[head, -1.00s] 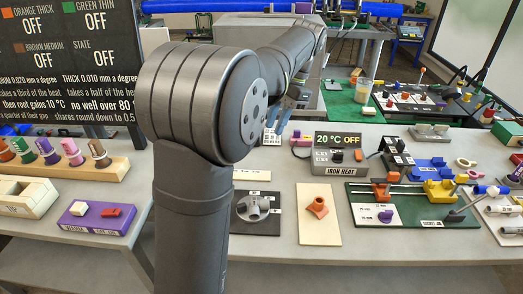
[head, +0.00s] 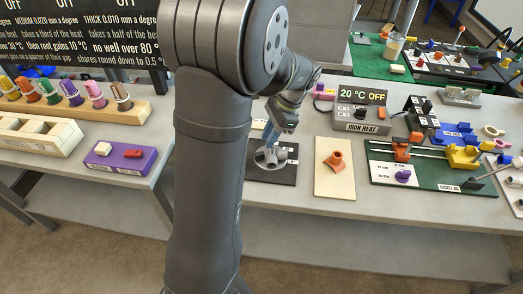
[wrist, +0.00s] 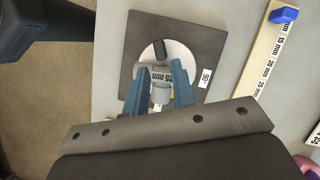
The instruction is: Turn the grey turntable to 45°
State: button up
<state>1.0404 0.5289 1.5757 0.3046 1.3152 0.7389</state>
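The grey turntable (head: 268,163) sits on a black square plate (head: 285,176) on the bench. A "90°" label (wrist: 204,78) lies on the plate at right. I cannot see clear contact with the post. In the head view my gripper (head: 270,142) points down at the turntable.
A cream board with an orange fitting (head: 336,162) lies to the right of the plate. The iron heat box (head: 361,112) stands behind it. A green board with clamps (head: 430,175) is further right. A ruler strip (wrist: 268,50) lies right in the wrist view.

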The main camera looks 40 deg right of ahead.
aim_at(261, 153)
jog(key=x, duration=0.6)
jog(key=shift+f, duration=0.2)
jog(key=shift+c, duration=0.2)
